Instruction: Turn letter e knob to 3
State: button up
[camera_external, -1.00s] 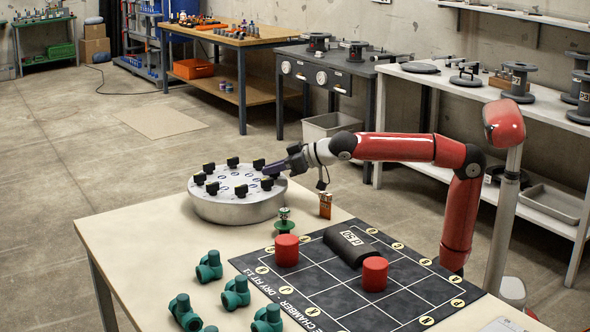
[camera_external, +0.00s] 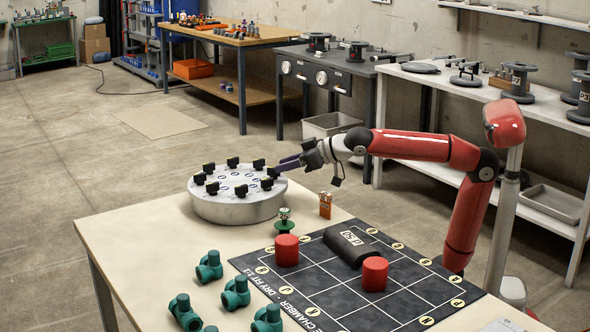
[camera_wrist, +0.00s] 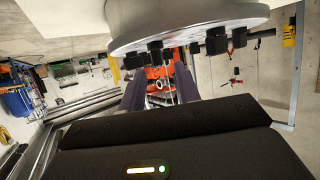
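A round silver drum (camera_external: 236,212) with a ring of black knobs stands on the table's far end. One black knob (camera_external: 272,172) sits at the drum's right edge and another (camera_external: 267,184) just in front of it. Letters and numbers are too small to read, so I cannot tell which knob is e or where it points. My gripper (camera_external: 284,162), with purple fingers, is just right of the drum, apart from the knobs. In the wrist view its fingers (camera_wrist: 159,80) stand apart and empty, and the drum (camera_wrist: 190,22) with several knobs (camera_wrist: 155,52) shows above them.
Near the drum stand a green valve piece (camera_external: 285,222) and an orange box (camera_external: 325,205). A dark grid mat (camera_external: 330,292) holds red cylinders (camera_external: 287,250) and a black cylinder (camera_external: 350,246). Green fittings (camera_external: 209,267) lie at the front left.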

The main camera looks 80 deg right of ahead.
jog(key=shift+v, duration=1.75)
jog(key=shift+o, duration=0.5)
